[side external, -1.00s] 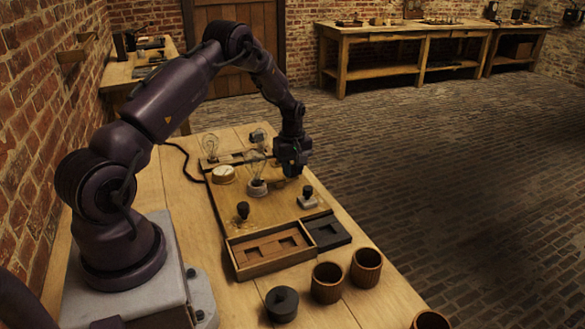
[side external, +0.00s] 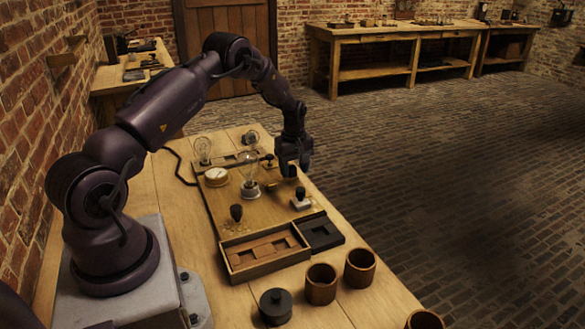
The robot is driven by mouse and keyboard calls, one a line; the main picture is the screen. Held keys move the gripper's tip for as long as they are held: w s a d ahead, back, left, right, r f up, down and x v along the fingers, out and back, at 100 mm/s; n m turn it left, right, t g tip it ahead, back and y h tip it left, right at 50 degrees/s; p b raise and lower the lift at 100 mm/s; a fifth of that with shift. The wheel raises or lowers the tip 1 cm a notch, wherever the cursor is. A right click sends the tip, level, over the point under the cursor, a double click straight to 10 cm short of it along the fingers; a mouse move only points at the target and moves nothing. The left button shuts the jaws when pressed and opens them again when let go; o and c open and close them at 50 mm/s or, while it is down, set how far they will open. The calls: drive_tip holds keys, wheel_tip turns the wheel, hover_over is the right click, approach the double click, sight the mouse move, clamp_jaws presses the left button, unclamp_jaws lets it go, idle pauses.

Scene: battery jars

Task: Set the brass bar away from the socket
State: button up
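A small brass-coloured piece (side external: 272,187), which looks like the brass bar, lies on the wooden board (side external: 225,212). It is too small to make out fully. My gripper (side external: 292,172) is above the board's right edge, a little up and right of that piece. Its two fingers point down and look spread, with nothing visible between them. A pale block with a black knob (side external: 300,200) sits just below the gripper. A glass bulb (side external: 250,180) stands in a white base left of it. I cannot tell which fitting is the socket.
A wooden tray with recesses (side external: 232,262) and a dark tray (side external: 321,233) adjoin the board's front. Wooden cups (side external: 321,284) and a dark lidded jar (side external: 275,306) stand nearer. A white round dial (side external: 216,176) and another bulb (side external: 203,150) are at the back left.

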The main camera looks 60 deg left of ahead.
wheel_tip(320, 180, up, 13)
idle(0.6)
idle(0.4)
drive_tip(key=s+d+r+m+t, duration=0.2)
drive_tip(key=s+d+r+m, duration=0.4)
drive_tip(key=d, duration=0.3)
drive_tip(key=s+d+r+m+t, duration=0.1)
drive_tip(key=s+d+r+m, duration=0.4)
drive_tip(key=s+d, duration=0.4)
drive_tip(key=s+d+r+m+t, duration=0.2)
drive_tip(key=s+d+r+m, duration=0.4)
drive_tip(key=d, duration=0.5)
drive_tip(key=shift+s+r+m+t, duration=0.35)
drive_tip(key=shift+s+m, duration=0.15)
drive_tip(key=shift+s, duration=0.75)
